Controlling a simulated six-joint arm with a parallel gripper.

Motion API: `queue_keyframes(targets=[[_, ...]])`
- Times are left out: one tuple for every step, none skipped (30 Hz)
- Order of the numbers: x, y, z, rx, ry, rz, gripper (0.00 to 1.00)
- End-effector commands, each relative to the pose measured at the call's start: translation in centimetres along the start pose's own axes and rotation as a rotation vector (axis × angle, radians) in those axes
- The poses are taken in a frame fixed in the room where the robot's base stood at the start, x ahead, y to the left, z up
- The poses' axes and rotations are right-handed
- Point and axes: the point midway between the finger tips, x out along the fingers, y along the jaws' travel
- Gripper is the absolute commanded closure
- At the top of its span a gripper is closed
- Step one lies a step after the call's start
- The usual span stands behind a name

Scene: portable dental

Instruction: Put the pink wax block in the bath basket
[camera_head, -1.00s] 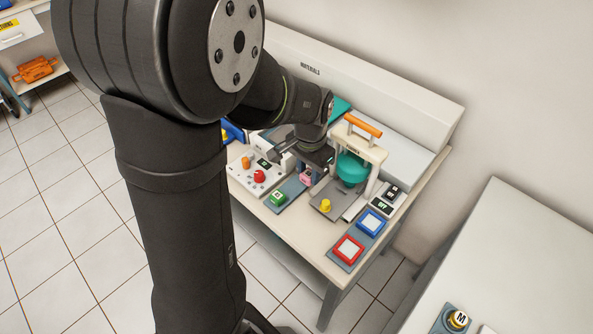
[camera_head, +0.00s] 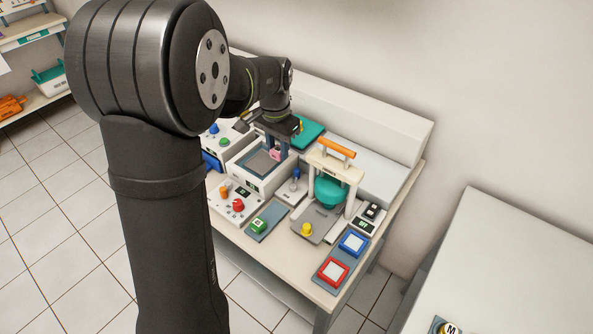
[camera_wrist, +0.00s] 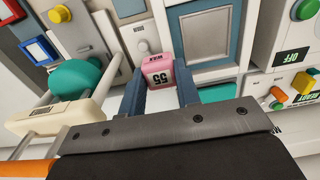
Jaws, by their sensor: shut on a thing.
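The pink wax block (camera_head: 274,155) is between the two fingers of my gripper (camera_head: 277,148), held above the far part of the white bath (camera_head: 248,176). In the wrist view the block (camera_wrist: 158,71) shows its "WAX 55" label, and my gripper (camera_wrist: 158,80) is shut on it. The bath's square grey recess (camera_head: 261,164), where the basket sits, lies below the block in the head view. In the wrist view the recess (camera_wrist: 206,36) is just right of the block. The exact height gap cannot be told.
A press with an orange handle (camera_head: 336,147) and teal dome (camera_head: 330,190) stands right of the bath. A small blue-knobbed unit (camera_head: 295,184) is between them.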

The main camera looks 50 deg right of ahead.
Motion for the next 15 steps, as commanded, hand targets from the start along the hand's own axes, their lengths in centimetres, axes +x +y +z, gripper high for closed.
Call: queue_keyframes(targets=[[0.2, -1.9, -0.4, -0.004, -0.003, 0.001, 0.92], [0.3, -2.8, -0.7, -0.002, -0.005, 0.002, 0.92], [0.4, -4.0, -0.9, 0.000, -0.006, 0.002, 0.92], [0.4, -4.8, -1.0, 0.002, -0.006, 0.003, 0.92], [0.5, -5.4, -1.1, 0.004, -0.008, 0.004, 0.92], [0.5, -6.2, -1.2, 0.006, -0.009, 0.004, 0.92], [0.6, -6.6, -1.3, 0.007, -0.010, 0.005, 0.92], [0.6, -7.0, -1.4, 0.009, -0.010, 0.005, 0.92], [0.7, -7.3, -1.4, 0.011, -0.010, 0.005, 0.92], [0.7, -7.5, -1.4, 0.012, -0.010, 0.005, 0.92], [0.8, -7.7, -1.4, 0.012, -0.010, 0.005, 0.92], [0.9, -7.8, -1.4, 0.013, -0.011, 0.006, 0.92], [1.0, -7.8, -1.4, 0.013, -0.011, 0.006, 0.92], [1.2, -7.8, -1.4, 0.013, -0.012, 0.006, 0.92], [1.4, -7.8, -1.4, 0.013, -0.012, 0.006, 0.92]])
